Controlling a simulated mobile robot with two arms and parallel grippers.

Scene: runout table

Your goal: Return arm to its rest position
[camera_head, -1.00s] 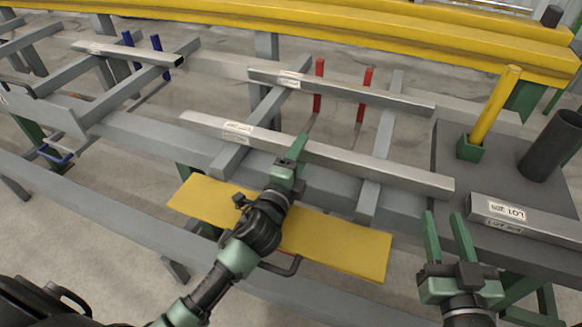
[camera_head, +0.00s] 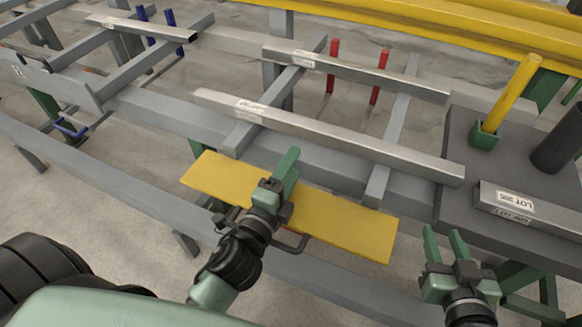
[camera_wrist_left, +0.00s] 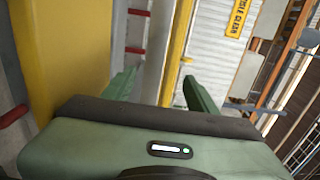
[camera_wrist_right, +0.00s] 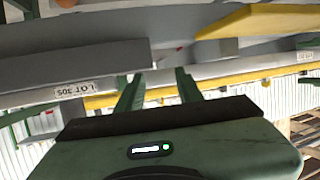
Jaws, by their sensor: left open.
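My left gripper (camera_head: 283,172) is above the yellow plate (camera_head: 345,232) at the front of the runout table. In the left wrist view its two green fingers (camera_wrist_left: 160,92) stand well apart with nothing between them. My right gripper (camera_head: 446,248) is at the lower right, in front of the grey side table. Its fingers are apart and empty, and the right wrist view shows the same gap (camera_wrist_right: 157,90). Both grippers are clear of the metal bars.
Metal bars (camera_head: 330,136) and (camera_head: 355,73) lie across the grey rails, with another bar (camera_head: 140,28) at the far left. Red pegs (camera_head: 333,65) and blue pegs (camera_head: 168,17) stand up. A labelled bar (camera_head: 540,212), yellow post (camera_head: 513,92) and dark cylinder (camera_head: 560,142) occupy the side table.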

